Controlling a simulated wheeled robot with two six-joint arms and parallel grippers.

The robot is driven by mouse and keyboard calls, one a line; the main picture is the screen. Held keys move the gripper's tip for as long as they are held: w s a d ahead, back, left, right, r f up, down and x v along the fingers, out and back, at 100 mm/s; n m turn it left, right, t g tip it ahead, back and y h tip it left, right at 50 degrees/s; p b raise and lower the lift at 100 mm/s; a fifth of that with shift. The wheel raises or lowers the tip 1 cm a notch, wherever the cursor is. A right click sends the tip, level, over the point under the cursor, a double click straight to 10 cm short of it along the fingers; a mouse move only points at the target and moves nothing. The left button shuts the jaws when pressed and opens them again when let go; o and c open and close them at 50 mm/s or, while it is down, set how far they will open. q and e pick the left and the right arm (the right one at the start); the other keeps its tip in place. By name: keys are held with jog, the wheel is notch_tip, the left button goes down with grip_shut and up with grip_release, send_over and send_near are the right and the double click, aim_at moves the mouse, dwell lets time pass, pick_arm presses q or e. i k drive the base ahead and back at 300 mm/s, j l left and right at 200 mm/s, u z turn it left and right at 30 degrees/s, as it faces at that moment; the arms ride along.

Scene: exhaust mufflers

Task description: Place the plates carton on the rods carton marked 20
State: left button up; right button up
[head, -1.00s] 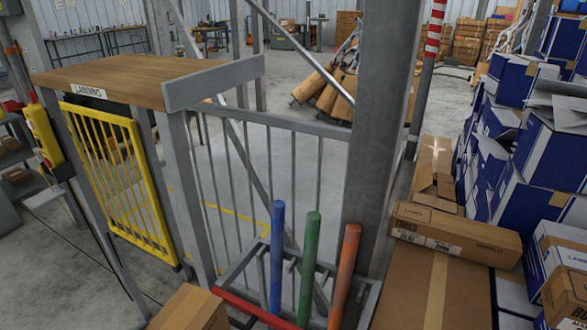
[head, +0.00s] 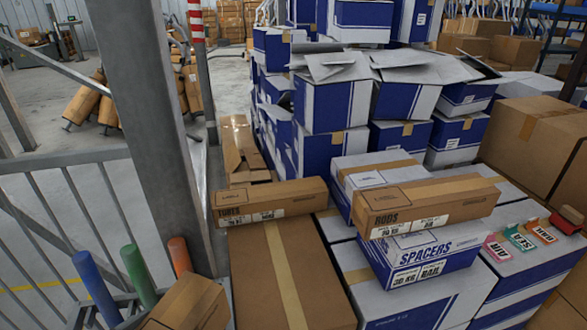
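A long brown carton lettered RODS (head: 428,204) lies on top of a blue and white SPACERS carton (head: 420,258) at right of centre in the head view. Its small front label is too small to read for a 20. A brown carton (head: 192,302) shows at the bottom left, cut off by the frame edge, with no readable lettering. No carton in view can be read as plates. Neither of my grippers is in view, so any hold on the bottom-left carton is hidden.
A TUBES carton (head: 270,202) lies on a large taped carton (head: 285,280). Blue and white cartons (head: 330,115) pile up behind. Coloured tags (head: 520,237) lie right of the rods carton. A grey post (head: 160,120), railing and blue (head: 95,287), green and orange rods stand left.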

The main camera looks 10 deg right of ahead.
aim_at(431, 191)
jog(key=j+z, duration=0.1)
jog(key=z, duration=0.35)
jog(key=i+j+z, duration=0.1)
jog(key=z, duration=0.35)
jog(key=j+z, duration=0.1)
jog(key=z, duration=0.4)
